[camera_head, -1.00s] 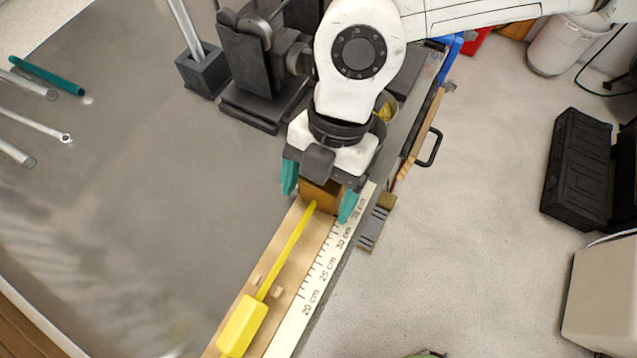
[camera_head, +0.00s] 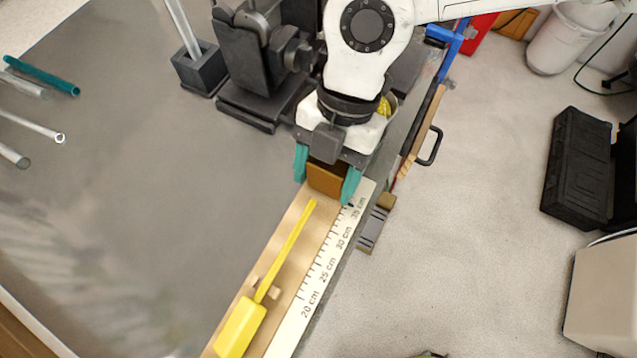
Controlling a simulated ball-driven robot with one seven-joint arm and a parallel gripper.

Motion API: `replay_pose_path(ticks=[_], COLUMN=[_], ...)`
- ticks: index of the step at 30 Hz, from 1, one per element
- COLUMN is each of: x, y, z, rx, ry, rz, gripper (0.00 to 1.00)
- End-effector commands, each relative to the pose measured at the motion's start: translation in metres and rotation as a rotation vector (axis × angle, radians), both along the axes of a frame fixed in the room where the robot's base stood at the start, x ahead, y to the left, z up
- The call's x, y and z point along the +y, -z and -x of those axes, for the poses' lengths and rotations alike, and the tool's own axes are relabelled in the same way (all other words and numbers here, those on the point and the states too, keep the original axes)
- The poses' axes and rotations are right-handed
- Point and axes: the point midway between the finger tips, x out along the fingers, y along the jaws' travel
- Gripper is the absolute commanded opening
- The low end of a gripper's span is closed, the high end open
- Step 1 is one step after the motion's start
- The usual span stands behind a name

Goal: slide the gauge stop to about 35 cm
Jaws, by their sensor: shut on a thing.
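The gauge stop (camera_head: 328,180) is a brown wooden block on the wooden gauge board (camera_head: 296,268). My gripper (camera_head: 327,183) is shut on it, with one teal finger on each side. A white scale (camera_head: 318,274) with black marks runs along the board's right edge and reads 20, 25, 30 and 35 cm. The block sits close to the 35 cm label, at the upper end of the visible scale. My right finger hides part of the scale edge there. A yellow tool (camera_head: 243,325) with a thin rod lies on the board, its tip just below the block.
Glass rods and a teal rod (camera_head: 40,75) lie on the grey table at the left. A dark clamp device (camera_head: 252,80) and a stand base (camera_head: 199,68) are near my arm. A grey bracket (camera_head: 374,228) is at the table's right edge.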

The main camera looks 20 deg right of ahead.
Motion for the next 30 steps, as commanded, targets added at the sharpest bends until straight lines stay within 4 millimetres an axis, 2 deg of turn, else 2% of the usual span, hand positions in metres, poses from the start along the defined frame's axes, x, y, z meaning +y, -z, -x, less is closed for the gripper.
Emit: replay_pose_path(ticks=[9,10,16,25,30], x=[-0.003,-0.003,-0.004,-0.005,-0.011], y=[0.000,0.000,0.000,-0.003,-0.021], z=[-0.004,-0.004,-0.004,-0.005,-0.011], rx=[-0.003,-0.003,-0.002,-0.002,-0.005], ry=[0.001,0.001,0.001,0.002,0.004], rz=[-0.001,-0.001,-0.001,0.000,0.001], gripper=[0.09,0.66,0.85,0.85,0.85])
